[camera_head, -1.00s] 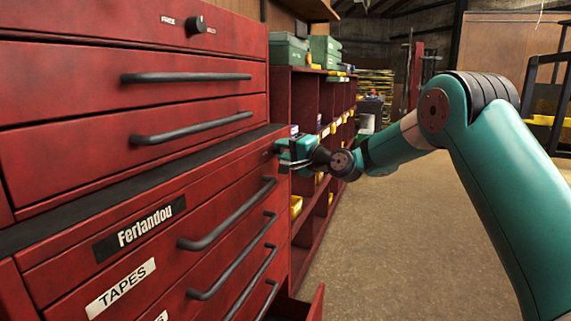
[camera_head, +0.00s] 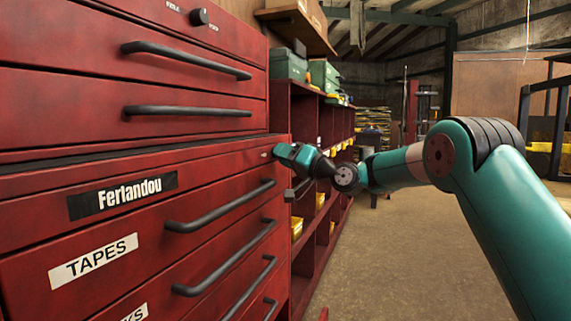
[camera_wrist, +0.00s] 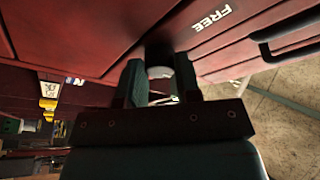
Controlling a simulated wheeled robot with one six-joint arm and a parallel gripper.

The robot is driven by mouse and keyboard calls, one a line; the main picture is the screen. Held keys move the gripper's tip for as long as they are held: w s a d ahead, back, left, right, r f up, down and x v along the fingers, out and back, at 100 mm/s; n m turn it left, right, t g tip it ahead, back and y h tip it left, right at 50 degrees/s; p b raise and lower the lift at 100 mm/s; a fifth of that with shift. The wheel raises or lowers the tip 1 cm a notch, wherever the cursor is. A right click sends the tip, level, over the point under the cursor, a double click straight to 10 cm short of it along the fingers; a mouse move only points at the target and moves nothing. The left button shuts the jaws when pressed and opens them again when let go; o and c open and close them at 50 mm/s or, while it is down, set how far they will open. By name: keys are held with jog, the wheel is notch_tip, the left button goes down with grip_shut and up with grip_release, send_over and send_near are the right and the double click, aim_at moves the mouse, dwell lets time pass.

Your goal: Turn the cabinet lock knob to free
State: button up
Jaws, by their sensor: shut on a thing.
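The red tool cabinet (camera_head: 60,215) fills the left of the head view. My gripper (camera_head: 283,153) is at the right end of its lower section's top strip. In the wrist view my gripper (camera_wrist: 158,80) has one finger on each side of the dark lock knob (camera_wrist: 160,45) and is shut on it. A white FREE label (camera_wrist: 211,18) is beside that knob. The fingers hide part of the knob, so I cannot tell where it points. A second dark knob (camera_head: 199,16), with small labels on both sides, is on the upper section.
Drawer handles (camera_head: 220,205) stick out below and left of my gripper. A red shelf unit (camera_head: 303,120) with yellow bins stands beyond the cabinet. Green boxes (camera_head: 289,65) sit on top of it. The concrete floor (camera_head: 400,260) at the right is clear.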

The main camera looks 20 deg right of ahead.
dwell(0.5)
jog(key=o, duration=0.9)
jog(key=shift+o, duration=0.2)
jog(key=b+v, duration=0.2)
jog(key=v, duration=1.5)
jog(key=shift+f, duration=0.2)
jog(key=shift+s+d, duration=0.1)
